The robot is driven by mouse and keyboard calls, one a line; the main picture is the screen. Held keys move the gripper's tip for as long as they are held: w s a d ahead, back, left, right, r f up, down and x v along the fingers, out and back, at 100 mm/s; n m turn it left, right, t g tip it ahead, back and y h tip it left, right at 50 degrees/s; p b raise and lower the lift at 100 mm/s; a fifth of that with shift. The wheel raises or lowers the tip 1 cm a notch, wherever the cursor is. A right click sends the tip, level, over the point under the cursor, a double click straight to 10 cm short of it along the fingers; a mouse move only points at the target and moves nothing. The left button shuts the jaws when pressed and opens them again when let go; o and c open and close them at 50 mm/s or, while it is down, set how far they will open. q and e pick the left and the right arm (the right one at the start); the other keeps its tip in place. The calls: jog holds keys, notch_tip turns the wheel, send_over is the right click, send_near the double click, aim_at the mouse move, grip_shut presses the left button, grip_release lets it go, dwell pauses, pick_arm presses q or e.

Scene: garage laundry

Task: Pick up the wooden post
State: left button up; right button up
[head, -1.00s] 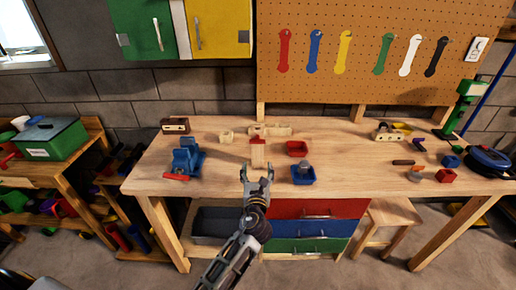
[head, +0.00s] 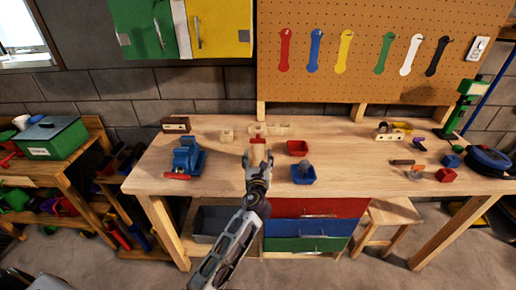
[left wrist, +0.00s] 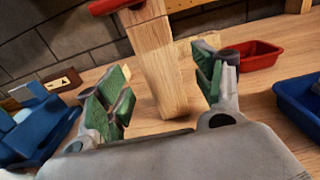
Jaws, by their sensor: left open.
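The wooden post (head: 257,149) stands upright near the middle of the workbench, with a red piece (head: 257,140) at its top. My left gripper (head: 257,160) is open at the near side of the post. In the left wrist view the green-padded fingers of the gripper (left wrist: 162,88) show on either side of the post, with gaps on both sides. My right gripper is not in view.
On the workbench (head: 350,165), a blue vise (head: 187,158) stands left of the post. A red tray (head: 297,148) and a blue tray (head: 303,175) lie close on the right. Wooden pieces (head: 275,129) sit behind it. The bench centre-right is clear.

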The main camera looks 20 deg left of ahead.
aim_at(258, 151)
pick_arm(q)
jog(key=shift+x, duration=0.85)
jog(key=shift+x, duration=2.6)
jog(key=shift+c, duration=0.3)
jog(key=c, duration=1.2)
